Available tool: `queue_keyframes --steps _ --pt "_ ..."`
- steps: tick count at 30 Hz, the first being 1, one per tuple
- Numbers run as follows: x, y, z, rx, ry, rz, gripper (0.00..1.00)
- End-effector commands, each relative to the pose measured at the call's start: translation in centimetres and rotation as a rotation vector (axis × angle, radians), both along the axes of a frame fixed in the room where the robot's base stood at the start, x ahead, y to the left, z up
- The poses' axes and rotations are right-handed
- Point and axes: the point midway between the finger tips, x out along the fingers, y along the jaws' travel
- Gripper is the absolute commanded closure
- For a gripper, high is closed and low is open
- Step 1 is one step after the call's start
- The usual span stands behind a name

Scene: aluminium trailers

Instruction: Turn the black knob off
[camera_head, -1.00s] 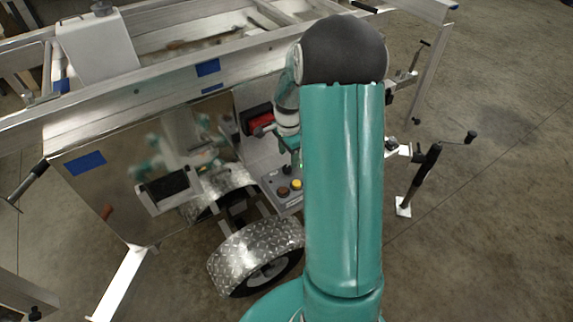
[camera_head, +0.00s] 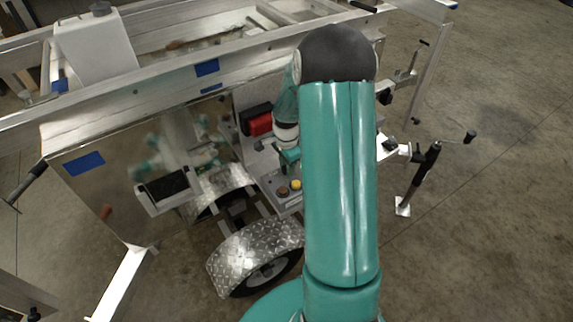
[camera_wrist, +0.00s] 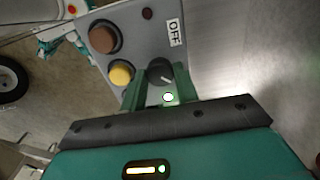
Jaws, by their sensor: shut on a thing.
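The black knob (camera_wrist: 160,73) is on a grey control panel (camera_wrist: 140,34) in the wrist view, with a white pointer line on its face. My gripper (camera_wrist: 160,85) has its two green fingers on either side of the knob, shut on it. A white OFF label (camera_wrist: 175,32) is on the panel beyond the knob. In the head view my gripper (camera_head: 290,156) is at the panel (camera_head: 285,187), and the knob itself is hidden behind it.
A brown button (camera_wrist: 103,38) and a yellow button (camera_wrist: 121,74) sit left of the knob. A small dark red light (camera_wrist: 147,13) is near the label. In the head view, a red and black box (camera_head: 258,121) stands behind the panel, and a metal fender (camera_head: 255,248) is below.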

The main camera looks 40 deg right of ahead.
Motion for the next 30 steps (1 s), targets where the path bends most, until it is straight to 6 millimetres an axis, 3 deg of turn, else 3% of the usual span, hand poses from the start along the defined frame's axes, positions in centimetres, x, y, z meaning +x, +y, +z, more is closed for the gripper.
queue_keyframes --steps 14,30 --pt "0.00 0.01 0.01 0.000 0.000 0.153 0.93" --pt "0.00 0.03 0.02 0.000 0.000 0.641 0.93"
